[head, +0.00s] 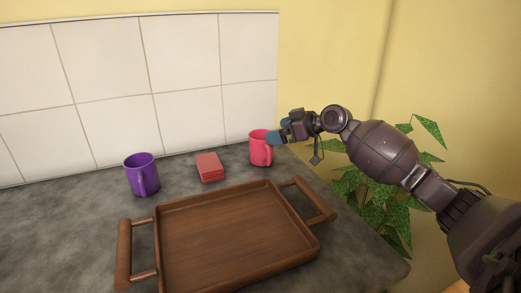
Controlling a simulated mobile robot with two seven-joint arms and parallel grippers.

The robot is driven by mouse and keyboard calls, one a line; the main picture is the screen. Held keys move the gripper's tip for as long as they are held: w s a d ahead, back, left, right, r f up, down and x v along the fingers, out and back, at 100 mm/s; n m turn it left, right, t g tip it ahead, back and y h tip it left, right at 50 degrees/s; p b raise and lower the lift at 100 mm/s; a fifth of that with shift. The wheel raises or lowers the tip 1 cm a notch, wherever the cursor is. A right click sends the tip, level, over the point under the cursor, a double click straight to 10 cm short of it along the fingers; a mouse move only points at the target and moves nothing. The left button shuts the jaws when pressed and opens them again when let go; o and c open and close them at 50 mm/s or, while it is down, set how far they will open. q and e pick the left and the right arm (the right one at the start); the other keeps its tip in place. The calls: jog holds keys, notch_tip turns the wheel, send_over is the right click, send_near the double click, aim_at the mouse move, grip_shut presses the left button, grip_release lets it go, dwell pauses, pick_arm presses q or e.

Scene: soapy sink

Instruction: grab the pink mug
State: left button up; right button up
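The pink mug (259,153) stands upright near the back right corner of the grey counter, its handle toward the front. My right gripper (277,133) reaches in from the right at the mug's rim. Its blue fingertips overlap the mug's upper right side in the head view. I cannot tell whether they touch the mug, or whether the fingers are open or shut. My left gripper is not in view.
A brown wooden tray (232,235) with two handles lies empty in front. A purple mug (139,174) stands at the left, and a stack of red square pieces (210,168) lies between the mugs. A tiled wall (185,90) is behind; a plant (372,200) is beyond the right edge.

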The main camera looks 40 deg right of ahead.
aim_at(262, 135)
jog(key=x, duration=0.2)
jog(key=f+b+x, duration=0.1)
jog(key=x, duration=0.2)
jog(key=shift+s+d, duration=0.1)
jog(key=shift+d, duration=0.05)
jog(key=shift+w, duration=0.4)
jog(key=c, duration=0.9)
jog(key=shift+r, duration=0.15)
jog(key=shift+c, duration=0.2)
